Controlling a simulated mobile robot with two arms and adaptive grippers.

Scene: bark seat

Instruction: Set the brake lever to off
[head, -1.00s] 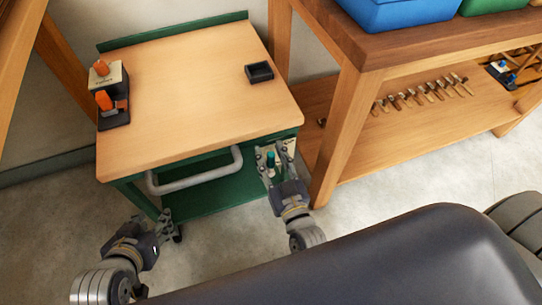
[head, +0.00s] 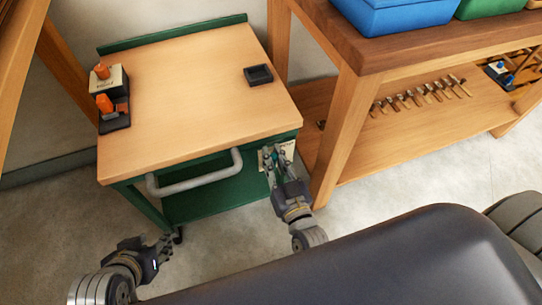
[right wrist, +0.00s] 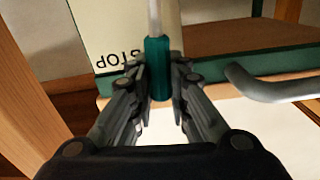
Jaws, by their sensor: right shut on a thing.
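The brake lever is a thin grey rod with a teal grip (right wrist: 158,68), on the front right of the green cart. In the right wrist view it stands upright in front of a pale plate (right wrist: 105,28) whose lettering looks like "STOP", upside down. My right gripper (right wrist: 160,82) is shut on the teal grip, one finger on each side. In the head view my right gripper (head: 272,158) is at the cart's right corner and mostly hides the lever. My left gripper (head: 166,246) is low at the left, near the cart's front leg, apart from the lever; its jaw opening is unclear.
The cart has a wooden top (head: 190,85) and a grey handle (head: 195,184) just left of the lever. A black tray (head: 258,75) and orange-topped items (head: 106,101) stand on it. A wooden workbench (head: 345,130) stands close on the right.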

